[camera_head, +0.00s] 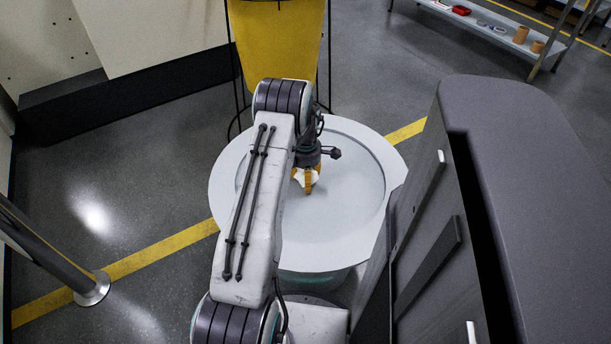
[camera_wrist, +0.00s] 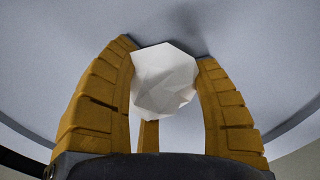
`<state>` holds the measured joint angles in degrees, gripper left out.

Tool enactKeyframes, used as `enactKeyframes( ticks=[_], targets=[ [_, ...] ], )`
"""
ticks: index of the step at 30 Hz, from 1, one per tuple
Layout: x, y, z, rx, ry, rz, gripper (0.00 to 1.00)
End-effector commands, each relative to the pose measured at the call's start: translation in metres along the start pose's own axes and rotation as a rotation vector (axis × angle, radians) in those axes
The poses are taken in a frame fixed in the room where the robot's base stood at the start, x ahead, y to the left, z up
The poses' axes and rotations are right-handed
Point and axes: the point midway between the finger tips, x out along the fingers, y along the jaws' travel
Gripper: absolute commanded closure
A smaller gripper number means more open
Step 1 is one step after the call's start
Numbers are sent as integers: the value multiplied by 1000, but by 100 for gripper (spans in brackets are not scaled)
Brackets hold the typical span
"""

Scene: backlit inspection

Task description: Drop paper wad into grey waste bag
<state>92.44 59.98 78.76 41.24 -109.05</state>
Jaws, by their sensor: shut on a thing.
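A white crumpled paper wad (camera_wrist: 163,80) sits between the yellow fingers of my gripper (camera_wrist: 165,70) in the wrist view. My gripper is shut on it. In the head view my gripper (camera_head: 308,184) points down over a round light-grey table top (camera_head: 345,245), and a bit of the white wad (camera_head: 300,177) shows by the fingers. I cannot tell whether the wad touches the surface. A yellow bag (camera_head: 282,45) hangs in a dark wire stand behind the table. No grey waste bag is visible.
A grey cabinet-like block (camera_head: 530,180) stands close on the right. A metal post (camera_head: 90,287) stands at the left. A shelf (camera_head: 490,35) with cups and small items is at the upper right. Open floor (camera_head: 150,160) lies left of the table.

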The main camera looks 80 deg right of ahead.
Motion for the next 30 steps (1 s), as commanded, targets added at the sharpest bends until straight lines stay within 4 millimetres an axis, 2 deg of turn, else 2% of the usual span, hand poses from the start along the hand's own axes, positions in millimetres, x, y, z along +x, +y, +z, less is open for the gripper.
enactKeyframes(
  ticks=[7, 8, 17, 25, 30],
  targets=[
    [0, 0, 0, 0, 0, 0, 55],
    [0, 0, 0, 0, 0, 0, 40],
    [0, 0, 0, 0, 0, 0, 14],
    [-1, 0, 0, 0, 0, 0, 14],
    [-14, 1, 0, 0, -1, 2, 14]
  ],
)
